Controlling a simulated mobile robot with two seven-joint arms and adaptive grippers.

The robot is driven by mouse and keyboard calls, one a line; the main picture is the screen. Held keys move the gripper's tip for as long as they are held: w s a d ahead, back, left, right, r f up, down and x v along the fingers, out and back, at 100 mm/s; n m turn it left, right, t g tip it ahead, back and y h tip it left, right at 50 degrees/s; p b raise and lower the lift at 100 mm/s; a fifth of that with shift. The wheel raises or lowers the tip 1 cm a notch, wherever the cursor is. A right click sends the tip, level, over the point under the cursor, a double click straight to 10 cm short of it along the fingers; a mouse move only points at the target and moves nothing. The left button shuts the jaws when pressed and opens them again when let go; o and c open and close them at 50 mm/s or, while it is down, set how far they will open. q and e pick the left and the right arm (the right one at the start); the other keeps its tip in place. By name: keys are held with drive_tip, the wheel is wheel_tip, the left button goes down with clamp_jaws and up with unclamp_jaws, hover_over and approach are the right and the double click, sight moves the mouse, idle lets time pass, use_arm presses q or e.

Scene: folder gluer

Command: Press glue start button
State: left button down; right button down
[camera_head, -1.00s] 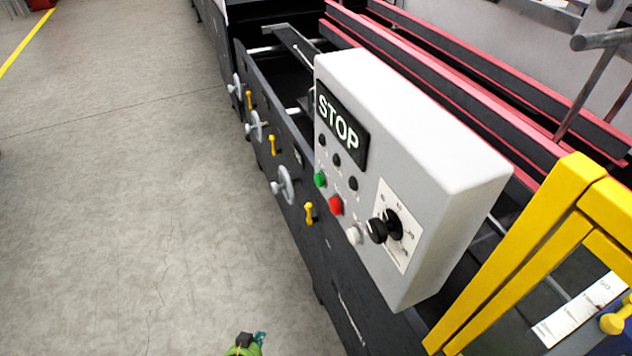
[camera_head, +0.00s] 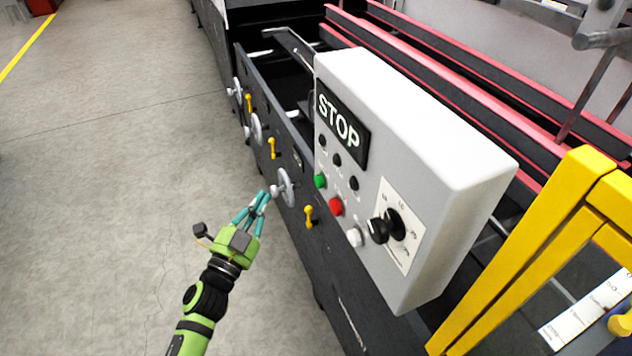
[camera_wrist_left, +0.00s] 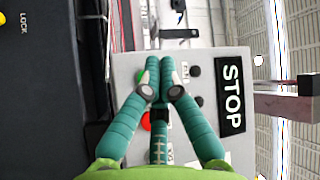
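The white control box (camera_head: 440,150) stands on the machine's near side. Its face carries a green button (camera_head: 320,181), a red button (camera_head: 336,206) and a white button (camera_head: 354,237) in a slanting row. Their small labels are unreadable, so I cannot tell which one is glue start. My left gripper (camera_head: 263,194) is left of the box, apart from it, with teal fingers drawn together and nothing held. In the left wrist view, its fingers cover part of the panel; the red button (camera_wrist_left: 146,121) shows beside them. My right gripper is out of view.
Black round controls (camera_head: 337,160) and a STOP sign (camera_head: 341,124) sit above the buttons, with a black rotary knob (camera_head: 385,228) to their right. Handwheels (camera_head: 285,187) and yellow levers (camera_head: 309,215) stick out from the machine side. A yellow frame (camera_head: 520,250) stands right. Floor at left is clear.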

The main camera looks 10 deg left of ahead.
sight(319, 181)
use_arm(q)
drive_tip(key=shift+w+d, duration=0.1)
drive_tip(key=w+d+b, duration=0.1)
drive_tip(key=w+d, duration=0.3)
drive_tip(key=d, duration=0.3)
drive_tip(key=shift+w+b, duration=0.35)
drive_tip(key=shift+w, duration=0.05)
drive_tip(key=shift+d, duration=0.15)
idle(1.2)
drive_tip(key=shift+w+d, duration=0.25)
drive_tip(key=shift+d, duration=0.05)
